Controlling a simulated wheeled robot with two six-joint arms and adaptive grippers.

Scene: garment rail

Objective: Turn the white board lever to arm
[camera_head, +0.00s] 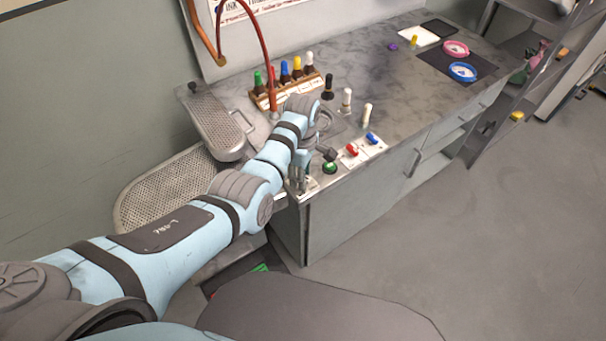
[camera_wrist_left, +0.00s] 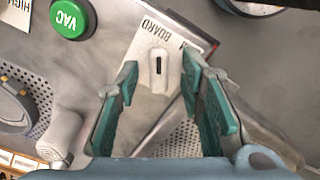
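The white board lever (camera_wrist_left: 152,72) shows in the left wrist view as a pale piece with a dark slot, on a plate marked BOARD (camera_wrist_left: 158,28). My left gripper (camera_wrist_left: 160,68) has its two teal fingers apart, one on each side of the lever. I cannot tell whether either finger touches it. In the head view my left gripper (camera_head: 301,180) is low over the near left corner of the bench, and it hides the lever there. My right gripper is in neither view.
A green VAC button (camera_wrist_left: 72,18) is close beside the lever; it also shows in the head view (camera_head: 330,168). Red (camera_head: 352,149) and blue (camera_head: 373,138) switches lie to its right. Colored bottles (camera_head: 284,73) stand behind the arm.

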